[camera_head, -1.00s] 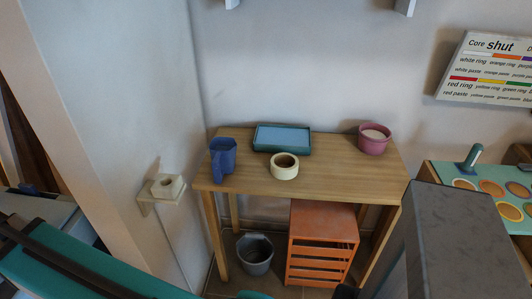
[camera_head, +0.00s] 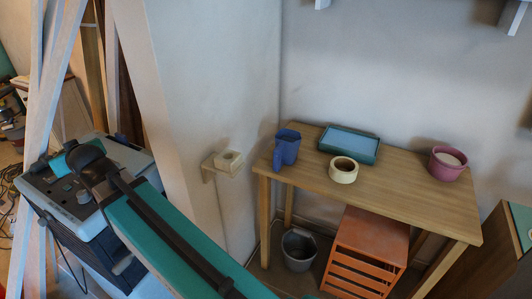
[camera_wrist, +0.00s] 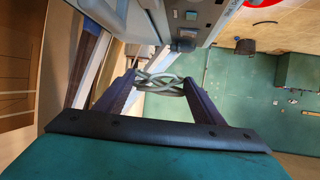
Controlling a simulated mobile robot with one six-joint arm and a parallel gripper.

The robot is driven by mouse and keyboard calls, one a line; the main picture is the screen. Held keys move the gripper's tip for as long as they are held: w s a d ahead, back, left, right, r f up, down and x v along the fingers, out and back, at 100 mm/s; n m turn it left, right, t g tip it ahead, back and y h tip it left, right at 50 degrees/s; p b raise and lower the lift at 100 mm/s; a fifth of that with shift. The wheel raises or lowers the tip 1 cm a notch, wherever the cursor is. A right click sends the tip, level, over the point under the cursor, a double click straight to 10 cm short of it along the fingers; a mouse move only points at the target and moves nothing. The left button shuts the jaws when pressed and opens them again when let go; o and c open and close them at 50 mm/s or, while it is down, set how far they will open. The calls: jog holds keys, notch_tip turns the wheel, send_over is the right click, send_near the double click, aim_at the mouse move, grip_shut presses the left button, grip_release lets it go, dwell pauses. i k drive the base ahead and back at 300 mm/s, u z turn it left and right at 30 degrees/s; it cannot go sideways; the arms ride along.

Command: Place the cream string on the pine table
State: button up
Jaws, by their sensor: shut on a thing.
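The pine table (camera_head: 410,190) stands against the wall at the right of the head view. The bundle spans the space between the two dark fingers. My gripper and the string do not show in the head view, where only part of my teal arm is seen. The gripper is not seen over the table.
On the table are a blue jug (camera_head: 287,148), a teal tray (camera_head: 350,142), a cream tape roll (camera_head: 343,171) and a pink pot (camera_head: 447,163). The table's front middle and right are bare.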

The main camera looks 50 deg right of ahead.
aim_at(394, 191)
jog(key=z, duration=0.05)
jog(key=k, duration=1.2)
jog(key=u, duration=0.4)
